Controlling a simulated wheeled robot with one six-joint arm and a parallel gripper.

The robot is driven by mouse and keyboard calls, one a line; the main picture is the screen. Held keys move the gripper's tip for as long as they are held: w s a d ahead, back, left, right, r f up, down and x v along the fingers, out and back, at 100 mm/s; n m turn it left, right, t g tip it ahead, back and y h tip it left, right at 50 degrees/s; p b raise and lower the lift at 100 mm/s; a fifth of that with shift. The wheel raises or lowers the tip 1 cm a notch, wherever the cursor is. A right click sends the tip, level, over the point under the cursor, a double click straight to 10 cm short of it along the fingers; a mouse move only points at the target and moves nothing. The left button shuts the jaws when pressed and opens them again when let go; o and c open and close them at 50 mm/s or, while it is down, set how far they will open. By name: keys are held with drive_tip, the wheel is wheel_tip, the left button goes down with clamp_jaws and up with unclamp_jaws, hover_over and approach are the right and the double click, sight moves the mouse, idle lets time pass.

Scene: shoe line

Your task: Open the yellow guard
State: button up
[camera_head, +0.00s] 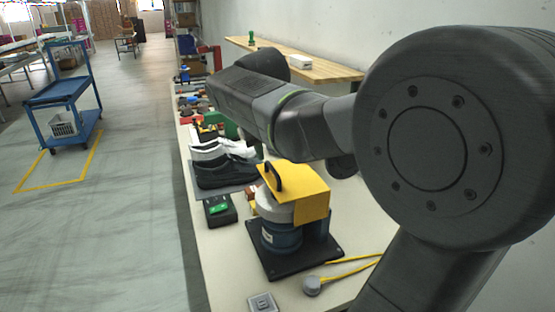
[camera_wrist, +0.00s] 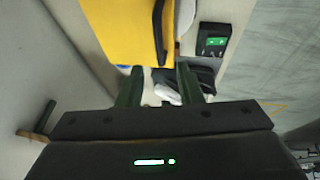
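The yellow guard (camera_head: 306,187) is a bent sheet over the top of a round grey and blue machine (camera_head: 282,232) on a black base plate. It appears closed over the machine. A black handle (camera_head: 272,177) stands on its left part. In the wrist view the guard (camera_wrist: 112,28) fills the upper left, and the handle (camera_wrist: 158,32) runs down its right edge. My gripper (camera_wrist: 160,72) is open, with its two fingers apart below the handle's end in the picture. Nothing shows held between them, and I see no contact. In the head view my arm hides the gripper.
Black and white shoes (camera_head: 225,170) stand behind the machine on the bench. A black box with a green display (camera_head: 219,209) is to its left. A grey knob with a yellow cable (camera_head: 313,286) lies in front. A wooden shelf (camera_head: 305,65) runs along the wall.

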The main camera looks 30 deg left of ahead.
sight(271, 167)
drive_tip(key=x, duration=0.5)
drive_tip(key=shift+w+a+f, duration=0.1)
drive_tip(key=shift+f, duration=0.2)
clamp_jaws()
